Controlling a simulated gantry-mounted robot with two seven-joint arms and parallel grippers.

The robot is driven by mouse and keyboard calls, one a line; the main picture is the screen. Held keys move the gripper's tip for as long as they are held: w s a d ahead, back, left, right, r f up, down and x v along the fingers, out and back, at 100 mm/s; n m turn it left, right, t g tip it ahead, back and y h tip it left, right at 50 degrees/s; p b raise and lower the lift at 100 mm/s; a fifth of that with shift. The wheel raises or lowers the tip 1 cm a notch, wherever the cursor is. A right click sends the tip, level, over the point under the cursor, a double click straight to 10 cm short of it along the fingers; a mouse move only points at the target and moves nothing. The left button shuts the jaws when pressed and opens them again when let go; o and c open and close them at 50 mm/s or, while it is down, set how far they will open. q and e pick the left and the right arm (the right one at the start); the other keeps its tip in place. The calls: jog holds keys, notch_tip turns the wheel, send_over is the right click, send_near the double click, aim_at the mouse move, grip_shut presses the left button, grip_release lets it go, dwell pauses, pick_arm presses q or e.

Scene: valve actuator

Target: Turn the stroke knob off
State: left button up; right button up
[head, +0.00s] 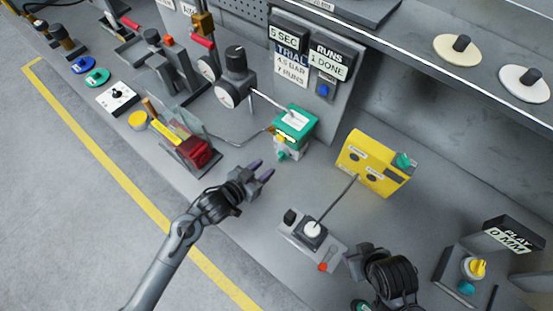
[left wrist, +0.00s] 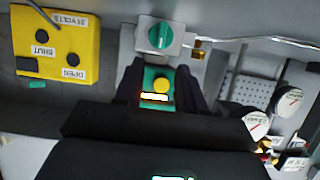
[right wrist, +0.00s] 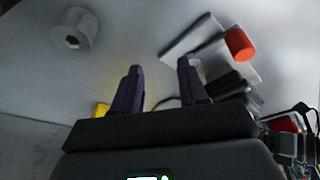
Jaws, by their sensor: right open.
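No label reading "stroke" is legible. A teal knob (head: 283,155) sits on the near side of the green-topped actuator box (head: 297,119). In the left wrist view the teal knob (left wrist: 160,35) is on a grey block, just beyond my left fingertips. My left gripper (head: 264,171) is open and empty, its fingers apart a little to the lower left of that knob. A yellow button (left wrist: 161,84) shows between the fingers in the left wrist view. My right gripper (head: 357,261) is open and empty near the grey joystick box (head: 312,236).
A yellow box (head: 372,162) with another teal knob (head: 403,160) stands right of the actuator. Bench space between my left gripper and the joystick box is clear.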

aim_at(279, 157)
pick_arm(q)
jog(key=x, duration=0.7)
jog(key=shift+w+d+f+b, duration=0.1)
jog(key=shift+w+f+b, duration=0.1)
jog(key=shift+b, duration=0.2)
grip_shut()
